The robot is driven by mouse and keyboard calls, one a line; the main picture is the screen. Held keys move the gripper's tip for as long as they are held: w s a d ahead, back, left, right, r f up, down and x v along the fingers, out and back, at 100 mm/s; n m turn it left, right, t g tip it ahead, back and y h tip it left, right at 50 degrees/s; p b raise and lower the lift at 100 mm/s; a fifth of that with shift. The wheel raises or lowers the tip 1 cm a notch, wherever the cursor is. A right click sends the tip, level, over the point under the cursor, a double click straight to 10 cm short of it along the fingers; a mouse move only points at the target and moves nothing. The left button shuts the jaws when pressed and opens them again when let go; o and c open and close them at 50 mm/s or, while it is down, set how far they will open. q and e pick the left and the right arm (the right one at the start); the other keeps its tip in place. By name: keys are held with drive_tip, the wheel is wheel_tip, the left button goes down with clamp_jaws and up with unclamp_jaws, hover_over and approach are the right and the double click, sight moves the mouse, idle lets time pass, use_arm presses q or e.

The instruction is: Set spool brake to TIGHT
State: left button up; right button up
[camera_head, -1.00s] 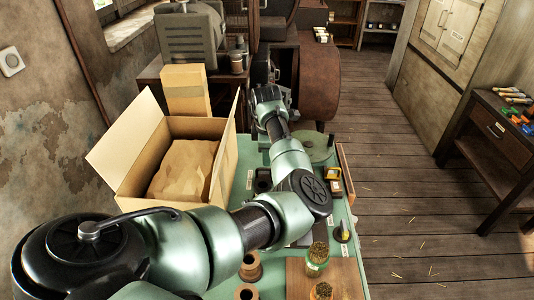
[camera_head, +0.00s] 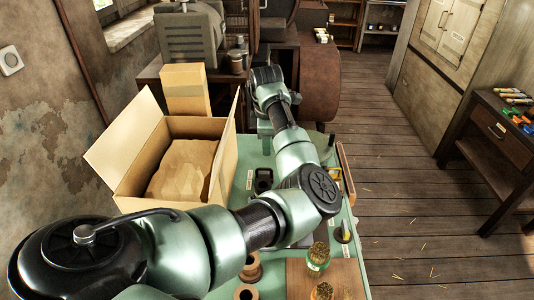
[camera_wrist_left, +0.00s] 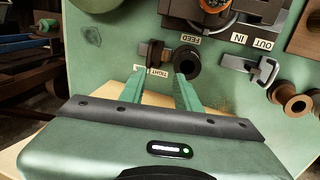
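The wrist view shows the green panel with a TIGHT label (camera_wrist_left: 152,72), upside down. A small dark brake part (camera_wrist_left: 151,52) with a lighter edge sits beside this label. My left gripper (camera_wrist_left: 160,87) has its two green fingers apart, with nothing visibly held between them. The fingertips are close to the TIGHT label and the dark part; whether they touch is unclear. The right fingertip is near a black round knob (camera_wrist_left: 186,60). In the head view my left arm reaches over the bench and its fingers are hidden. My right gripper is not in view.
A FEED label (camera_wrist_left: 188,38) lies by the knob. A metal latch (camera_wrist_left: 262,70) sits near OUT and IN labels, beside wooden spools (camera_wrist_left: 292,100). An open cardboard box (camera_head: 225,170) stands left of my arm.

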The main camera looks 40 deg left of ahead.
use_arm(q)
drive_tip(key=shift+s+d+r, duration=0.15)
drive_tip(key=shift+s+r, duration=0.05)
drive_tip(key=shift+r, duration=0.9)
